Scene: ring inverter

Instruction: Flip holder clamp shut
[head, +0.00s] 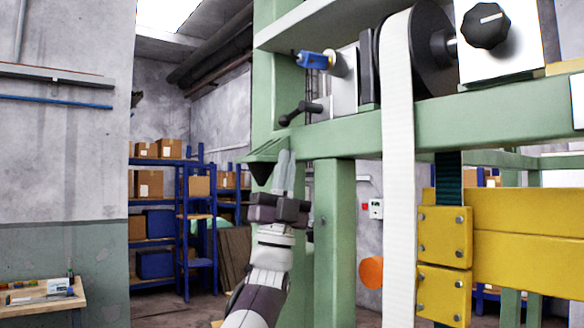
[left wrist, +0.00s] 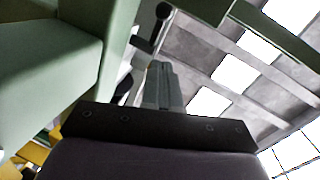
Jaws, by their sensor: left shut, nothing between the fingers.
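A black lever with a round knob (head: 300,111) sticks out to the left from the white holder block (head: 344,82) on the green machine frame. It looks like the clamp handle, but I cannot tell for sure. My left gripper (head: 286,155) points up, shut and empty, below the lever and apart from it in the head view. In the left wrist view the closed fingers (left wrist: 165,68) point towards a black rod with a knob (left wrist: 160,20) beyond them. My right gripper is not in view.
The green frame (head: 335,230) stands close to the right of my left gripper. A white strip (head: 398,180) hangs from the black reel (head: 432,45). A blue-ended part (head: 316,60) juts out above the lever. Blue shelves with boxes (head: 160,235) stand farther back.

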